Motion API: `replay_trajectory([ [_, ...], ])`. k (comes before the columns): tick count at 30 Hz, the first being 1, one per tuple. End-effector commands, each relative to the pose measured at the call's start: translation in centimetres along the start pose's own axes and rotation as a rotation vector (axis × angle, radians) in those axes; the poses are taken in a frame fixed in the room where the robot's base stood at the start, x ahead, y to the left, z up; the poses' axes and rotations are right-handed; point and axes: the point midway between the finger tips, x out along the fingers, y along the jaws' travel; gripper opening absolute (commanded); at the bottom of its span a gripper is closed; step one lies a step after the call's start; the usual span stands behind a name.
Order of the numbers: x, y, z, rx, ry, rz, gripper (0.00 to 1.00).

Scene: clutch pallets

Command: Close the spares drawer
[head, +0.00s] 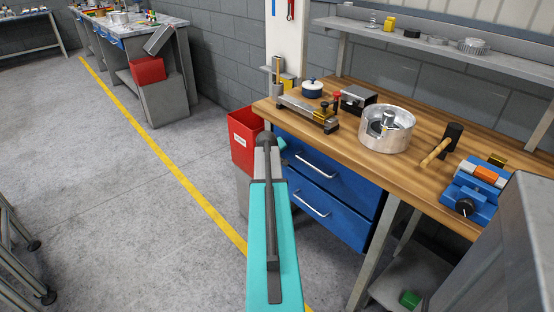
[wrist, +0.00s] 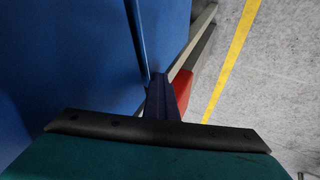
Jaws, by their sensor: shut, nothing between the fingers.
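A blue drawer unit with two stacked fronts, an upper drawer (head: 300,152) and a lower drawer (head: 335,212), stands under the wooden bench. Each front has a pale bar handle. No label tells me which is the spares drawer, and I cannot tell whether either front stands out. In the wrist view, blue panels (wrist: 75,55) fill the left side, with a dark seam between them. My gripper (wrist: 160,80) is shut and empty, its fingertips close to the right edge of the blue panel; contact cannot be told.
A red bin (head: 243,140) stands left of the drawers; a red part also shows in the wrist view (wrist: 182,88). The wooden bench top (head: 340,150) holds a metal housing, a mallet and a blue vise.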

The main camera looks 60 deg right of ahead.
Motion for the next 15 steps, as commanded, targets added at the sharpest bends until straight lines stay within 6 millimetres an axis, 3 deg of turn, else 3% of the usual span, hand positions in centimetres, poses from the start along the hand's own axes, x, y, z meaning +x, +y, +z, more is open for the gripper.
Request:
replay_trajectory([
  [1, 0.2, 1.1, -0.1, -0.003, 0.007, 0.022, 0.0],
  [5, 0.2, 1.0, -0.2, -0.004, 0.008, 0.021, 0.0],
  [15, -1.0, -0.9, 0.1, -0.004, 0.007, 0.014, 0.0],
])
